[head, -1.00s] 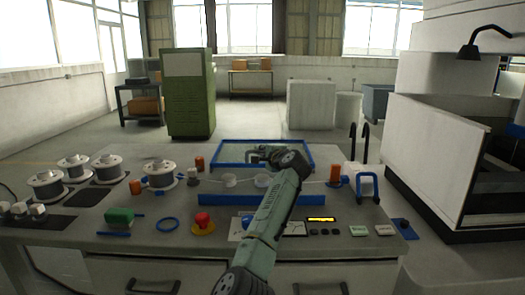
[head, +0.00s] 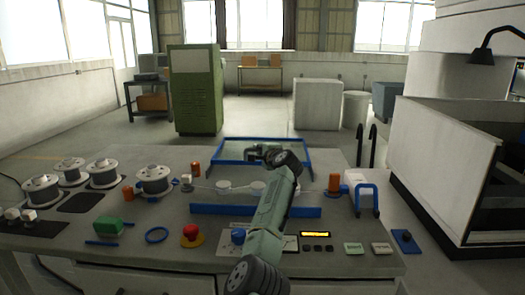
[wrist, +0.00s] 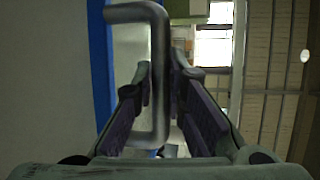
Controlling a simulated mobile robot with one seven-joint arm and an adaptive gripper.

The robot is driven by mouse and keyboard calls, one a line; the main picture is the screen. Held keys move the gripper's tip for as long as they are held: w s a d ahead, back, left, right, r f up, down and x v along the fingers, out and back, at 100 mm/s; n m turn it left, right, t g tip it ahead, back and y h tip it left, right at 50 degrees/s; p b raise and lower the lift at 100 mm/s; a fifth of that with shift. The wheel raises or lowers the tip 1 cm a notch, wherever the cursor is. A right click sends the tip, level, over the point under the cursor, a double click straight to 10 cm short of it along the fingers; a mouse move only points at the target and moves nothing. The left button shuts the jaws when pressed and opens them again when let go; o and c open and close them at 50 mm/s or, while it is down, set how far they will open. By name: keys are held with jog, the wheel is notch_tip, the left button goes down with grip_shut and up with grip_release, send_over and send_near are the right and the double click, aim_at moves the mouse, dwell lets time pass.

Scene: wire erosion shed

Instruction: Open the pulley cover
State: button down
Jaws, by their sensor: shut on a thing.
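The pulley cover is a clear panel in a blue frame (head: 221,157) at the back of the bench. It appears raised at a slant above the pulleys (head: 258,188), but its exact angle is hard to tell. My gripper (head: 258,152) is at the cover, reached over the bench from the front. In the wrist view, a grey metal U-shaped handle (wrist: 157,95) stands between the fingers, and my gripper (wrist: 160,75) is shut on it. A blue frame edge (wrist: 100,75) runs along the left of the handle. In the head view my wrist partly hides the cover's right part.
A low blue strip (head: 215,209) lies in front of the pulleys. Wire spools (head: 155,181) stand at left, and a red emergency button (head: 191,234) is near the front. Open floor lies behind the bench.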

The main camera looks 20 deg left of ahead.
jog(key=shift+w+d+r, duration=0.1)
jog(key=shift+r, duration=0.25)
jog(key=c, duration=2.1)
grip_release()
jog(key=o, duration=0.5)
jog(key=shift+f, duration=0.3)
